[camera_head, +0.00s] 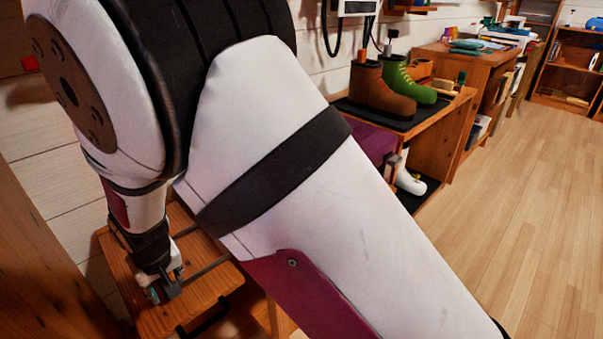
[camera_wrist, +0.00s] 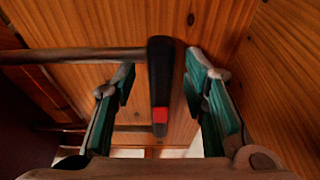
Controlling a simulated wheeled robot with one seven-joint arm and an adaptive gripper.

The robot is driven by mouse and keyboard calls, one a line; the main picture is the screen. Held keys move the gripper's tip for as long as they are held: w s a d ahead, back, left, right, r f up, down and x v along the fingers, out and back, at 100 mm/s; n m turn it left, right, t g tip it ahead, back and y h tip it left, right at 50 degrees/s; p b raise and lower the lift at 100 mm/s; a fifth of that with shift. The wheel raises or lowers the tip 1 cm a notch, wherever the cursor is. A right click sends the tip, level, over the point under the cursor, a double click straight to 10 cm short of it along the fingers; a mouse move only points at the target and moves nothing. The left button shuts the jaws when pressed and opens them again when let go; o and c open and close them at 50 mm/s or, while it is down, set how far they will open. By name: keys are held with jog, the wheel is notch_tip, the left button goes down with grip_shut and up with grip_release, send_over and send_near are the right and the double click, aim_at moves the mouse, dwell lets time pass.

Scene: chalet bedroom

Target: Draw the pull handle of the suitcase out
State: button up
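The suitcase's pull handle shows in the wrist view as a black grip (camera_wrist: 160,75) with a red button, joined to two grey rods that run to the left. In the head view the rods (camera_head: 208,267) run from behind my arm toward my gripper (camera_head: 164,290). My gripper, with teal pads, is also in the wrist view (camera_wrist: 160,92). Its fingers are apart, one on each side of the black grip, with small gaps showing. The suitcase body is mostly hidden by my arm; a dark maroon area at the left of the wrist view may be part of it.
A wooden surface (camera_head: 130,265) lies below my gripper, with a black handle-like loop (camera_head: 203,318) at its front. A purple item (camera_head: 375,143) shows beside my arm. Boots (camera_head: 382,90) stand on a wooden shelf behind. A wooden panel (camera_head: 45,270) rises close at left. Open floor (camera_head: 510,190) lies right.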

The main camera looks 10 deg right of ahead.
jog(key=shift+p+v, duration=2)
jog(key=shift+v, duration=1)
